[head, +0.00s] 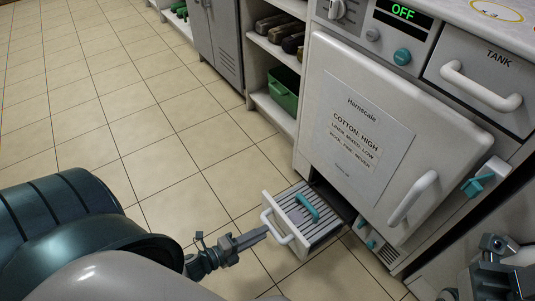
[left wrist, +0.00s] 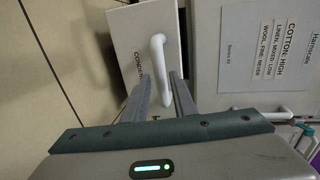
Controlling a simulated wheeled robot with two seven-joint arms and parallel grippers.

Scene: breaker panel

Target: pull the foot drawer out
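The foot drawer (head: 303,222) stands partly out of the bottom of the white appliance, with a grey slatted top and a teal handle (head: 307,208) on it. Its white bar handle (head: 278,226) is on the drawer front. In the left wrist view the drawer front (left wrist: 133,40) carries partly hidden lettering, and the bar handle (left wrist: 158,62) shows between my fingers. My left gripper (head: 264,233) is at the handle; in the left wrist view its fingers (left wrist: 160,88) are apart, one on each side of the bar, with gaps visible. My right gripper (head: 492,266) is at the lower right, its fingers unclear.
The appliance door (head: 370,130) above is shut, with a white handle (head: 412,198) and a teal latch (head: 478,184). A tank drawer (head: 478,75) is at the upper right. Shelves with a green bin (head: 284,92) stand left of the appliance. The tiled floor before the drawer is clear.

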